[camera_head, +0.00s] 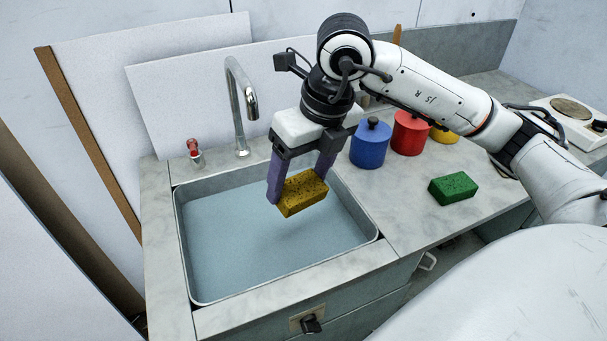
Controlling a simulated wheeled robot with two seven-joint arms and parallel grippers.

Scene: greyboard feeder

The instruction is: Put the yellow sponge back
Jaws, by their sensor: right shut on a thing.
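The yellow sponge (303,195) is a speckled block held between the purple fingers of my right gripper (299,184). The right gripper points down and is shut on the sponge. It holds the sponge over the right part of the sink basin (240,285), which looks filled with bluish water. The sponge appears to be above the water; its exact height is hard to tell. My left gripper is not in view.
A green sponge (453,188) lies on the counter (415,215) to the right. Blue (369,148), red (409,135) and yellow (444,136) pots stand behind, the yellow one partly hidden. A faucet (238,105) rises behind the sink. A hot plate (570,110) is at far right.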

